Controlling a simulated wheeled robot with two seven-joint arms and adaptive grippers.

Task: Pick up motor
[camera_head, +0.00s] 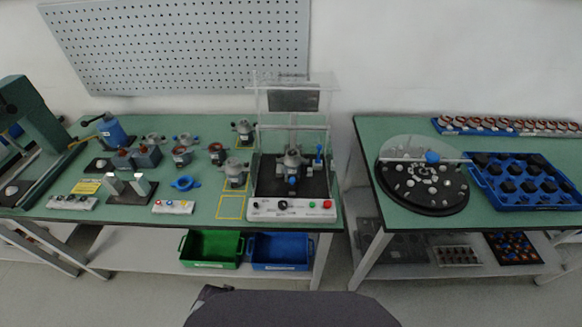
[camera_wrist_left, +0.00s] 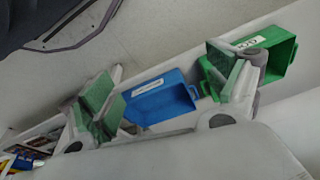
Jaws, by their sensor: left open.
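Several grey cylindrical motors show in the head view. One motor (camera_head: 234,172) stands on the left table inside a yellow outlined square, with another motor (camera_head: 244,131) in a square behind it. A motor (camera_head: 292,163) sits inside the clear-fronted test station (camera_head: 262,208). My left gripper (camera_wrist_left: 170,100) shows in the left wrist view, its green-padded fingers wide apart with nothing between them. It hangs away from the motors, with the bins and floor below it. My right gripper is not in view.
A green bin (camera_head: 212,247) and a blue bin (camera_head: 280,250) stand on the lower shelf. An empty yellow square (camera_head: 231,207) lies at the left table's front edge. A round black turntable (camera_head: 424,203) and a blue tray (camera_head: 478,183) occupy the right table. A gap separates the tables.

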